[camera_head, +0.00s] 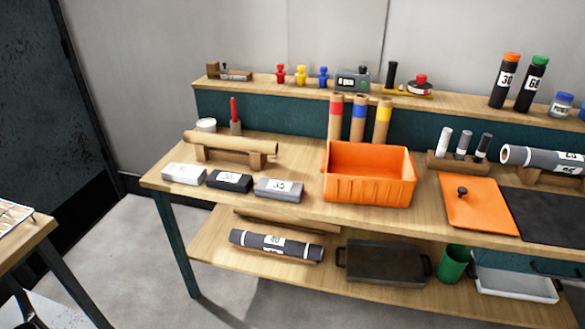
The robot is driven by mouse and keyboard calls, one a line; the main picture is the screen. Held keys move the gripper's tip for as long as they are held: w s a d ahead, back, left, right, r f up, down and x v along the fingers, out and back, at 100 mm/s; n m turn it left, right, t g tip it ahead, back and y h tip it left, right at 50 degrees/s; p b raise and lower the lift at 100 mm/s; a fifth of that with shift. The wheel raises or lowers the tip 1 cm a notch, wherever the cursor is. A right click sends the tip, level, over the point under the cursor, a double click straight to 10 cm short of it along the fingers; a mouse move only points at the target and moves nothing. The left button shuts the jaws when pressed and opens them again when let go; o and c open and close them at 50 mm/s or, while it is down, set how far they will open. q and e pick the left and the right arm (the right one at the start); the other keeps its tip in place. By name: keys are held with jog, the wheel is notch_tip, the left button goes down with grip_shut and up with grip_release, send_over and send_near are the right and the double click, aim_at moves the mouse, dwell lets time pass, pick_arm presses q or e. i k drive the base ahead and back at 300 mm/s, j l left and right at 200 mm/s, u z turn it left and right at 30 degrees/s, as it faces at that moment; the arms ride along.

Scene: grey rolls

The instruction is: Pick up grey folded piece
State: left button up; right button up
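A grey folded piece (279,190) with a white label lies flat near the front edge of the wooden workbench (300,212). It is the rightmost of three folded pieces in a row, just left of the orange bin. A black folded piece (230,182) and a whitish one (184,174) lie to its left, each with a label. Neither of my grippers shows in this view.
The orange bin (367,191) stands close on the right. A brown roll (231,143) rests on wooden supports behind the pieces. A lower shelf holds a dark roll (277,245) and a dark tray (382,266). Another table (24,236) stands at the left.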

aim_at(291, 191)
jog(key=i+j+z, duration=0.15)
jog(key=i+z, duration=0.15)
jog(key=i, duration=0.2)
jog(key=i+j+z, duration=0.25)
jog(key=i, duration=0.2)
